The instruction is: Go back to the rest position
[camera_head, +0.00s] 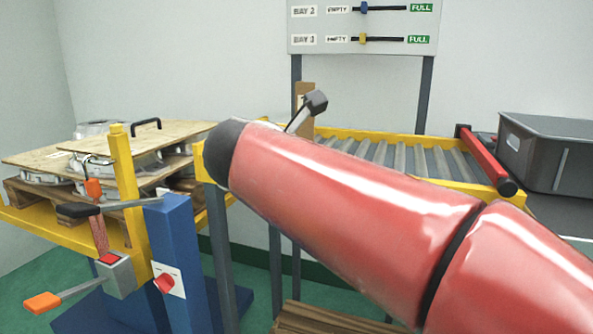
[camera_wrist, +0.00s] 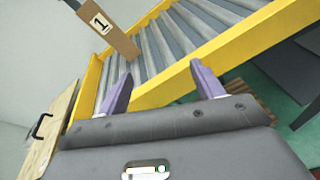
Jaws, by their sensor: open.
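My gripper (camera_wrist: 163,88) shows in the wrist view with its two purple fingers spread apart and nothing between them. Beyond the fingers are the yellow side rail (camera_wrist: 215,58) and grey rollers of a roller conveyor (camera_wrist: 178,38). In the head view my red arm crosses from the lower right to the centre, and the gripper itself cannot be made out there. The arm hides part of the conveyor (camera_head: 386,152).
A pallet stack with plywood boards (camera_head: 60,160) and metal castings (camera_head: 150,160) stands at left. A dark grey crate (camera_head: 550,150) is at right. A bay board (camera_head: 362,25) hangs behind the conveyor.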

